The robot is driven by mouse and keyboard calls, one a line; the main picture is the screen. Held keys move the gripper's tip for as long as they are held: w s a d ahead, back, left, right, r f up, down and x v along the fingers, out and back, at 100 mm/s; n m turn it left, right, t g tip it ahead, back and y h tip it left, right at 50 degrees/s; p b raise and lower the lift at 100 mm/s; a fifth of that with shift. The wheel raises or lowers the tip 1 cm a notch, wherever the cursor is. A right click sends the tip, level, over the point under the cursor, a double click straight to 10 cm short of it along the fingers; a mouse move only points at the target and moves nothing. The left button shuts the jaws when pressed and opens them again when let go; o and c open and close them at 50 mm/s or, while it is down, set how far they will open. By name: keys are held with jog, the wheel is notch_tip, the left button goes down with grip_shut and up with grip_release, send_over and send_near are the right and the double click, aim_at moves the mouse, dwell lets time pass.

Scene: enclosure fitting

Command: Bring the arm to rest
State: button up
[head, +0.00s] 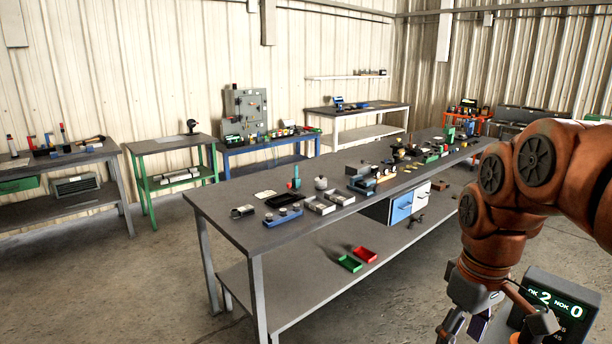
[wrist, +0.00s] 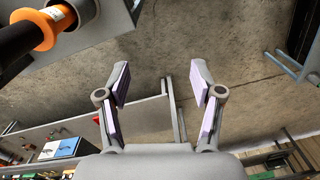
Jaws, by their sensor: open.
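My orange-brown arm (head: 545,165) reaches in from the right edge of the head view and bends downward. My gripper (head: 490,322) hangs at the lower right of that view, partly cut off by the bottom edge. In the wrist view my gripper (wrist: 161,85) has its two fingers wide apart, with purple pads and only bare concrete floor and a bench edge between them. It holds nothing. It is apart from the long grey workbench (head: 225,215), to the right of it in the head view.
A display box (head: 560,305) reading OK 2, NOK 0 stands close beside my gripper. The long bench carries several small parts; its lower shelf (head: 310,280) holds a green tray (head: 350,263) and a red tray (head: 365,254). Free concrete floor (head: 410,285) lies between bench and arm.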

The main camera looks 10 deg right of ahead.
jog(key=s+a+f+m, duration=0.2)
jog(key=s+a+f, duration=0.2)
jog(key=s, duration=0.3)
jog(key=s+a+f+m+g, duration=0.1)
jog(key=s+a+f, duration=0.4)
jog(key=s+f, duration=0.2)
jog(key=shift+s+a+f+m+g, duration=0.15)
jog(key=shift+a+f+m+g, duration=0.15)
jog(key=shift+m, duration=0.1)
